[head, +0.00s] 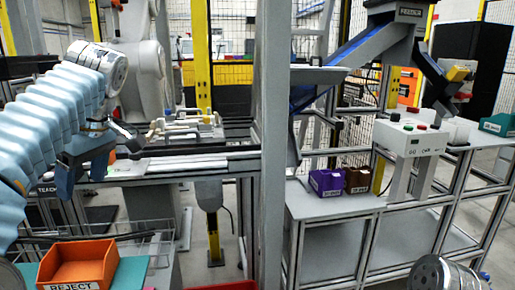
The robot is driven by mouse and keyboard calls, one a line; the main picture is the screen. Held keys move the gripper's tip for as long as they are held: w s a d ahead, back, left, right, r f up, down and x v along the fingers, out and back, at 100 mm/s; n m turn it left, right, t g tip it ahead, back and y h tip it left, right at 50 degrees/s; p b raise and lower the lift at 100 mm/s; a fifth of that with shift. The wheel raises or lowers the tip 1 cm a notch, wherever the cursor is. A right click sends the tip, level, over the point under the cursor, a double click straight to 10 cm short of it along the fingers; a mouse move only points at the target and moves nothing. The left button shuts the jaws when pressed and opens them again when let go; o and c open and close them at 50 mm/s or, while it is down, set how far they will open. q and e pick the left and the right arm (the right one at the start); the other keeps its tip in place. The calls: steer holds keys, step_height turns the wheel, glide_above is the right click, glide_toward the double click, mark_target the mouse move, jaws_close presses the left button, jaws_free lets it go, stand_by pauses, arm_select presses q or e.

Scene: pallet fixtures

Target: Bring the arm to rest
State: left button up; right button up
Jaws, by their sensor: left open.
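My left arm comes in from the left in a light blue ribbed sleeve. Its gripper (84,176) points downward, with its jaws apart and nothing visible between them. It hangs in front of the left end of the conveyor rails (190,165), above and behind the orange REJECT bin (78,264). I cannot tell the exact gap to the rails. A pale pallet fixture (185,128) with several upright parts sits on the conveyor, to the right of the gripper. My right gripper is out of view.
A grey post (272,150) stands in the middle. A wire rack (125,245) lies beside the REJECT bin.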

arm_select(q)
steer(key=w+d+f+m, duration=0.3)
steer(key=w+f, duration=0.2)
steer(key=f, duration=0.4)
steer(key=w+d+f+m, duration=0.3)
steer(key=w+f, duration=0.3)
steer(key=f, duration=0.3)
steer(key=d+f+m+h, duration=0.2)
steer(key=d+f+m, duration=0.1)
steer(key=f, duration=0.7)
steer(key=d+f+m+h, duration=0.2)
steer(key=d+f, duration=0.1)
steer(key=f, duration=0.7)
steer(key=s+d+f+m+h, duration=0.1)
steer(key=s+d+f, duration=0.3)
steer(key=f, duration=0.5)
steer(key=s+d+f+m+h, duration=0.25)
steer(key=s+f, duration=0.25)
steer(key=f, duration=0.4)
steer(key=s+d+f, duration=0.2)
steer(key=s+f, duration=0.1)
steer(key=s, duration=0.4)
steer(key=s+d+f+h, duration=0.1)
steer(key=s+d+f, duration=0.2)
steer(key=s, duration=0.5)
steer(key=shift+s+d+f, duration=0.15)
steer(key=shift+s+f, duration=0.05)
steer(key=shift+f, duration=0.55)
